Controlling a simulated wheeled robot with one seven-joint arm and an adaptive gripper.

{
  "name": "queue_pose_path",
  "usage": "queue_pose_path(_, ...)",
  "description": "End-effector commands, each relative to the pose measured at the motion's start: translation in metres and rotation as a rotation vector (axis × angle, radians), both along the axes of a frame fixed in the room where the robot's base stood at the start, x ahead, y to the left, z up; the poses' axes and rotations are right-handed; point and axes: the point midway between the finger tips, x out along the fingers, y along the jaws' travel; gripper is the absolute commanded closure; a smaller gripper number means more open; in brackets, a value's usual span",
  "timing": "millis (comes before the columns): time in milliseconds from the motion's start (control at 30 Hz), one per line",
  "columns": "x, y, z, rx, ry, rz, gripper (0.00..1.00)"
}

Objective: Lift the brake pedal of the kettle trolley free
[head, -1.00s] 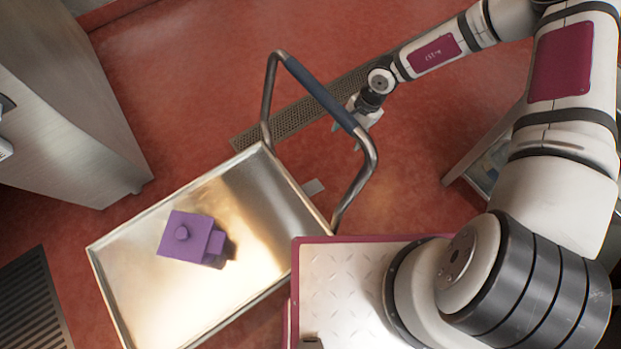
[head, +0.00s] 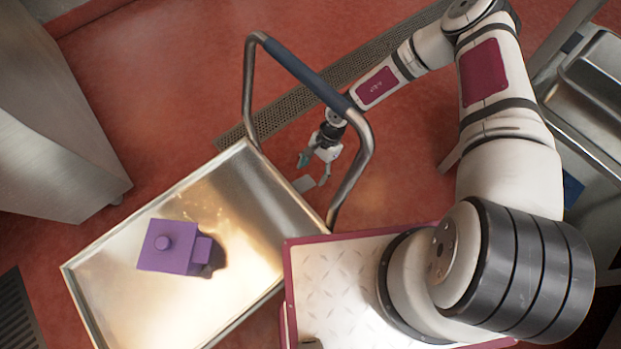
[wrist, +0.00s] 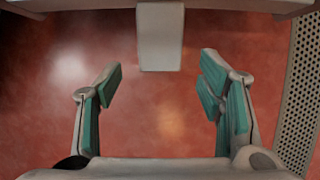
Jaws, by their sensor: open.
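The kettle trolley (head: 95,252) is a shallow steel tray with a blue-gripped push handle (head: 305,75) at its upper right end. The brake pedal (head: 304,184) is a small grey plate sticking out from the tray's handle end. In the wrist view the pedal (wrist: 160,38) is a pale flat tab at top centre, reaching down from the trolley's edge. My gripper (head: 314,171) is beside the pedal, within the handle's outline as seen from above. In the wrist view my gripper (wrist: 160,82) is open and empty, its teal-padded fingers apart on either side of the pedal's line. Contact is not visible.
A purple block-shaped object (head: 168,247) sits on the tray. A perforated floor drain (head: 385,50) runs behind the handle. A steel cabinet (head: 60,130) stands at left, and a steel sink unit (head: 595,80) at right. Red floor is open beyond the handle.

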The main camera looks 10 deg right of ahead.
Motion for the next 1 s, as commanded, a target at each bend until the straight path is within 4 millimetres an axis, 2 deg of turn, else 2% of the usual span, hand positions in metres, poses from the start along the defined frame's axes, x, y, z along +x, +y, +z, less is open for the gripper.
queue_pose_path(33, -0.002, 0.003, -0.010, -0.002, 0.001, 0.002, 0.38)
queue_pose_path(200, -0.006, 0.009, -0.026, -0.001, 0.001, -0.001, 0.38)
queue_pose_path(600, -0.007, 0.011, -0.032, -0.001, -0.001, -0.001, 0.38)
queue_pose_path(633, -0.007, 0.011, -0.032, -0.001, -0.001, -0.001, 0.41)
queue_pose_path(667, -0.007, 0.011, -0.032, -0.001, -0.001, -0.001, 0.47)
queue_pose_path(900, -0.007, 0.011, -0.032, -0.001, 0.000, -0.001, 1.00)
queue_pose_path(1000, -0.007, 0.011, -0.032, -0.001, -0.001, 0.000, 1.00)
